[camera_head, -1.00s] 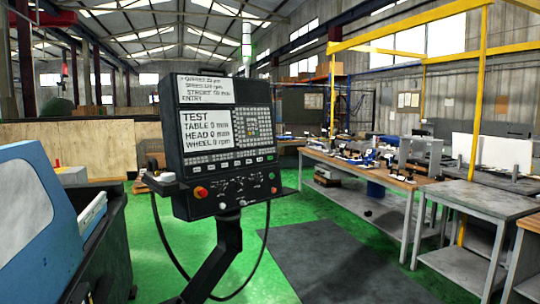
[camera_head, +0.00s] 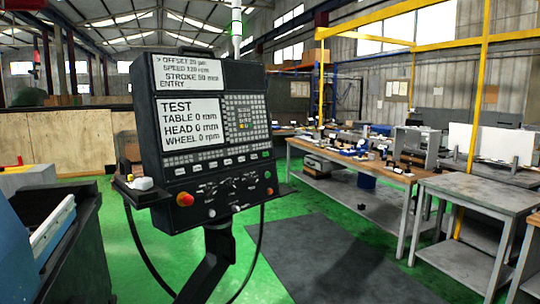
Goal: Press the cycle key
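The control panel (camera_head: 150,140) is a black console on a bent black post, left of centre. Its upper screen (camera_head: 188,72) lists offset, speed, stroke and entry; the arrow stands at offset. Its lower screen (camera_head: 190,120) reads TEST, with table, head and wheel all at zero. Right of that is a keypad (camera_head: 243,115). A row of keys and several knobs run below, with a red button (camera_head: 185,199) at lower left. Labels on the lower keys are too small to read, so I cannot tell which is the cycle key. My gripper is not in view.
A blue and dark machine body (camera_head: 60,255) stands at the left. Wooden-topped workbenches (camera_head: 345,158) and a grey table (camera_head: 480,193) stand at the right, below a yellow frame (camera_head: 484,100). Green floor (camera_head: 345,215) and a dark mat (camera_head: 320,260) lie clear right of the panel.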

